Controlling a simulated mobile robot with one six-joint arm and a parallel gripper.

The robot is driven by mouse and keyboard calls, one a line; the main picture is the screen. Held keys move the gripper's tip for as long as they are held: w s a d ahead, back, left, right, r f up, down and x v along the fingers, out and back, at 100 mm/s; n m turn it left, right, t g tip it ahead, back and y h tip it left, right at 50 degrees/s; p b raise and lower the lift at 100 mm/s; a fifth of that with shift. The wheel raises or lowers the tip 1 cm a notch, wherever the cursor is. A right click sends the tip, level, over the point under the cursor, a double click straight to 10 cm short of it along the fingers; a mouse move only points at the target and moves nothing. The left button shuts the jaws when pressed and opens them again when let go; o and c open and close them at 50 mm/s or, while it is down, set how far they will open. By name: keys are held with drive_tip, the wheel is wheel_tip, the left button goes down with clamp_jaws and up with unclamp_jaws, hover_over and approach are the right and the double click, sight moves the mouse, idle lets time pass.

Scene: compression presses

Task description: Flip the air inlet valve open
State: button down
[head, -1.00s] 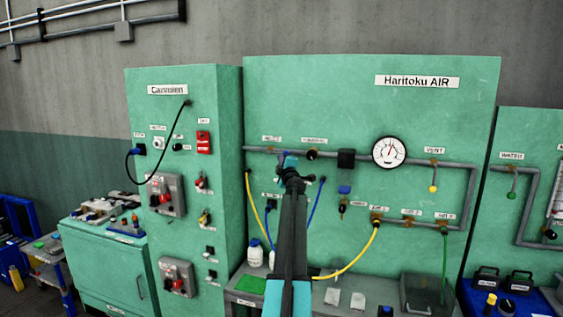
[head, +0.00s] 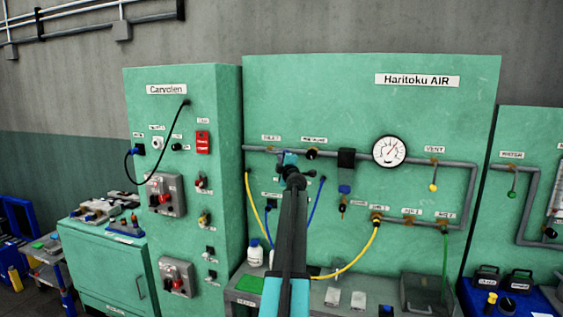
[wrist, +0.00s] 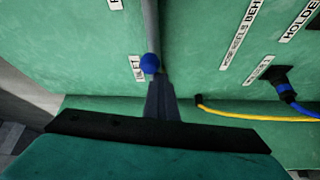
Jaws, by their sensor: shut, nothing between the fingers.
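The air inlet valve shows in the wrist view as a blue knob (wrist: 150,63) on a grey pipe, beside a label reading INLET (wrist: 138,68). How its lever is turned cannot be told. My gripper (wrist: 160,84) is shut and empty, its dark fingertips close below the knob in the wrist view. Whether they touch it cannot be told. In the head view my gripper (head: 287,160) is in front of the pipe on the green panel (head: 300,90), just right of and below the INLET label (head: 271,138). My arm covers most of the valve there.
A pressure gauge (head: 389,151), a black unit (head: 346,158) and a yellow-handled vent valve (head: 433,187) lie along the pipe to the right. A yellow hose (head: 362,257) and blue hoses hang below. A green cabinet (head: 182,112) stands forward on the left.

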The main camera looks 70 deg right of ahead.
drive_tip(key=shift+d+r, duration=0.1)
drive_tip(key=shift+r, duration=0.7)
wheel_tip(320, 180, down, 4)
drive_tip(key=w+a+f, duration=0.1)
drive_tip(key=w, duration=0.1)
drive_tip(key=s+a+r+b, duration=0.1)
drive_tip(key=s+a+r, duration=0.2)
drive_tip(key=a, duration=0.5)
drive_tip(key=shift+s+a+r, duration=0.2)
drive_tip(key=shift+a+r, duration=0.05)
drive_tip(key=shift+r, duration=0.45)
